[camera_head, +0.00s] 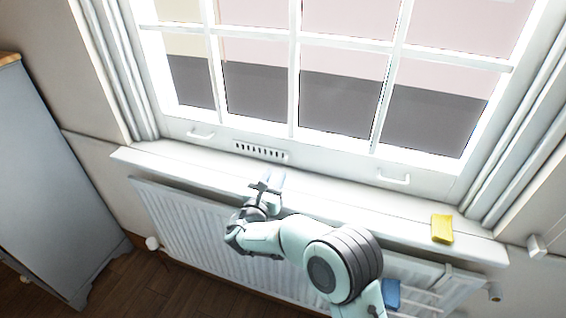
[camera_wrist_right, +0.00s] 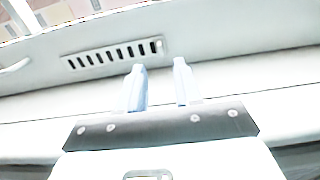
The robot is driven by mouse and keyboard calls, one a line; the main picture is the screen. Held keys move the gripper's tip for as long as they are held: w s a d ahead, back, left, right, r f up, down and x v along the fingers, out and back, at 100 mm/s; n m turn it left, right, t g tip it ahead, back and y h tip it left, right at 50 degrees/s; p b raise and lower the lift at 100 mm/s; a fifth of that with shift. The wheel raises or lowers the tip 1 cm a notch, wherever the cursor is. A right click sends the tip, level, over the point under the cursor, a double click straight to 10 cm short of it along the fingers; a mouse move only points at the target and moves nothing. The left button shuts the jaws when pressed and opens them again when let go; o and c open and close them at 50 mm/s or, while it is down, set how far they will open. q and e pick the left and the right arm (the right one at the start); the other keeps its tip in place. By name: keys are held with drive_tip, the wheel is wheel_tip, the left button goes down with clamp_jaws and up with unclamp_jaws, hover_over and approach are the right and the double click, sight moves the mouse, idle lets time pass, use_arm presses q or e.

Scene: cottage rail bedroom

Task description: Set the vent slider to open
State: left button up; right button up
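The vent (camera_head: 260,151) is a white slotted plate on the bottom rail of the window, with a row of dark slots. It also shows in the right wrist view (camera_wrist_right: 115,54), where a small pale part sits at its right end. My right gripper (camera_head: 270,180) is just in front of and below the vent, over the sill. In the right wrist view its two pale fingers (camera_wrist_right: 160,75) stand apart with nothing between them, pointing towards the right end of the vent. I cannot tell whether they touch the rail. My left gripper is not in view.
The white window sill (camera_head: 340,203) runs below the window, with a radiator (camera_head: 185,220) under it. A yellow sponge-like block (camera_head: 442,229) lies on the sill at the right. Handles (camera_head: 393,179) stick out from the rail on both sides. A blue cloth (camera_head: 391,293) hangs near the radiator. A grey cabinet (camera_head: 50,180) stands left.

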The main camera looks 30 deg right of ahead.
sight(285, 160)
drive_tip(key=x, duration=0.7)
drive_tip(key=shift+w+d, duration=0.15)
drive_tip(key=shift+w, duration=0.05)
clamp_jaws()
idle(1.1)
